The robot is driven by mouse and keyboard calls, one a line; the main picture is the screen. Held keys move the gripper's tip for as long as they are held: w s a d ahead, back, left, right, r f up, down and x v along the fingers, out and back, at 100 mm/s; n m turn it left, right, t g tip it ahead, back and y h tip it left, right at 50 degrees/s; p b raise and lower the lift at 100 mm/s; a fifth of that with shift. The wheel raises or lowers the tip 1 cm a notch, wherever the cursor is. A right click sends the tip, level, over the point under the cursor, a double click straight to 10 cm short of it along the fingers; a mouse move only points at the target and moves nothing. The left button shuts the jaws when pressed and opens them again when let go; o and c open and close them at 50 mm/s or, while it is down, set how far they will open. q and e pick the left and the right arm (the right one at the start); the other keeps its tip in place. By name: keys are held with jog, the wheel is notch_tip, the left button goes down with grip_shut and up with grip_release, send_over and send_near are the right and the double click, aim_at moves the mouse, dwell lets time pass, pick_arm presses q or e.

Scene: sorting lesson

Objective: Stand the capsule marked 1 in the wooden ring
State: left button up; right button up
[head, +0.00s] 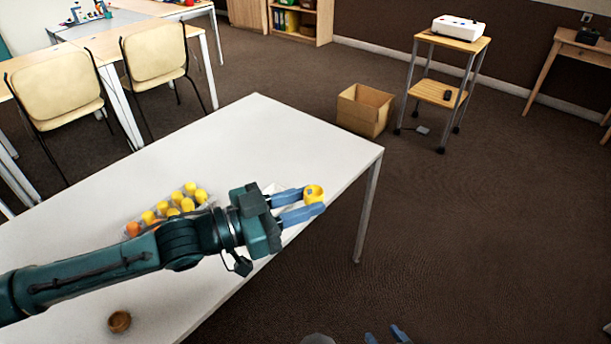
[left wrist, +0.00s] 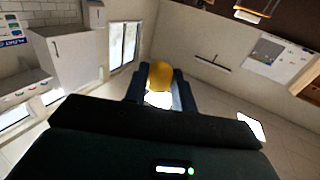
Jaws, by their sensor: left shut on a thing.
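My left gripper (head: 300,205) is shut on a yellow-topped capsule (head: 314,193), held out over the right part of the white table. In the left wrist view the capsule (left wrist: 160,76) sits between the two fingers, yellow end outward and a bright white part below; I cannot read a mark on it. The wooden ring (head: 120,321) is a small brown round piece on the near left of the table, well away from the gripper and apparently empty. My right gripper (head: 386,336) is at the bottom edge, its two blue fingertips apart, with nothing seen between them.
Several yellow and orange capsules (head: 173,203) stand in a group on the table, behind my left arm. The far part of the white table (head: 262,125) is clear. A cardboard box (head: 365,110) stands on the floor beyond.

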jog(key=w+a+r+n+t+y, duration=0.25)
jog(key=w+r+n+t, duration=0.2)
jog(key=w+r, duration=0.75)
notch_tip(320, 180, up, 24)
jog(key=n+g+y, duration=0.8)
jog(key=n+y, duration=0.8)
jog(key=n, duration=0.6)
send_over(315, 190)
jog(key=a, duration=0.2)
jog(key=s+a+r+n+g+h, duration=0.3)
jog(key=s+a+n+g+h, duration=0.2)
jog(key=s+a+n+g, duration=0.5)
jog(key=w+d+n+t+h, duration=0.1)
jog(key=w+d+t+h, duration=0.45)
jog(key=d+h, duration=0.9)
jog(key=shift+g+h, duration=0.7)
jog(key=shift+h, duration=0.1)
jog(key=w+a+f, duration=0.1)
jog(key=f, duration=0.3)
jog(key=w+f, duration=0.1)
jog(key=f, duration=0.3)
jog(key=w+a+f, duration=0.1)
jog(key=f, duration=0.3)
jog(key=shift+a+f, duration=0.2)
jog(key=shift+a, duration=0.1)
